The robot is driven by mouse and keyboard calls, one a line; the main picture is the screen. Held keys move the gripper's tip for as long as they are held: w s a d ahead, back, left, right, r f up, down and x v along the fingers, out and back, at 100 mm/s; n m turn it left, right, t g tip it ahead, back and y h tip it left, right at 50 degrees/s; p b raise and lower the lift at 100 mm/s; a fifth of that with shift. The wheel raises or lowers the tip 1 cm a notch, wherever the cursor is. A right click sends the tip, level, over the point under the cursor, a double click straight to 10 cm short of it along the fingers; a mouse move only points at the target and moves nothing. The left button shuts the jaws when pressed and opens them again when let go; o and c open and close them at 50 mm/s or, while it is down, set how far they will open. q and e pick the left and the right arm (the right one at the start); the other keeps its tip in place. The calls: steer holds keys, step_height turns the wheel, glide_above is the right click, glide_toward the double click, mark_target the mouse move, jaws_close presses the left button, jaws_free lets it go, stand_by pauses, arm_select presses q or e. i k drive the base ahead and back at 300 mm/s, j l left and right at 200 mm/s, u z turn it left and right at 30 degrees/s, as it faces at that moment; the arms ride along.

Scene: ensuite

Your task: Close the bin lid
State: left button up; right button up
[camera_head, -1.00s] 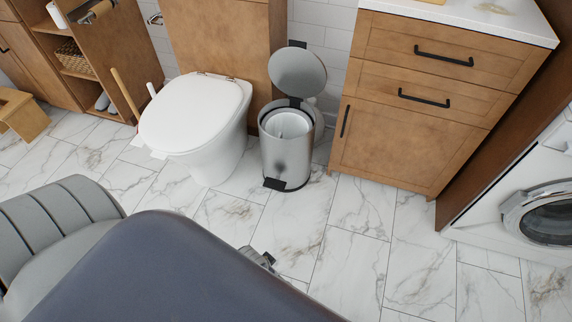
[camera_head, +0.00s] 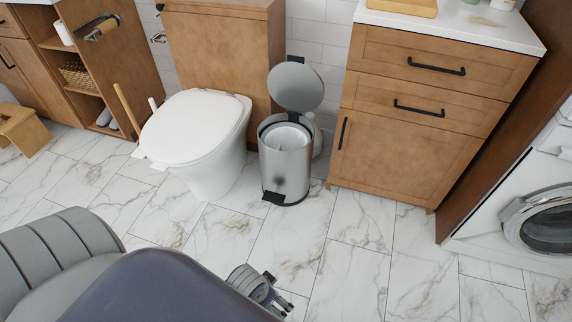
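The bin (camera_head: 286,169) is a silver pedal bin standing upright on the floor between the toilet and the wooden cabinet. Its round grey lid (camera_head: 296,87) stands open, raised at the back of the rim. A white inner bucket shows inside, and a black pedal is at the front base. My other gripper is not in view.
A white toilet (camera_head: 198,138) with its lid down stands just left of the bin. A wooden cabinet (camera_head: 408,142) with black handles is to the right, and a washing machine (camera_head: 540,215) is at the far right. The marble-tiled floor in front of the bin is clear.

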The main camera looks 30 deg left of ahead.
mark_target(292, 83)
steer(key=i+j+u, duration=0.3)
steer(key=i+j, duration=0.35)
steer(key=i, duration=0.1)
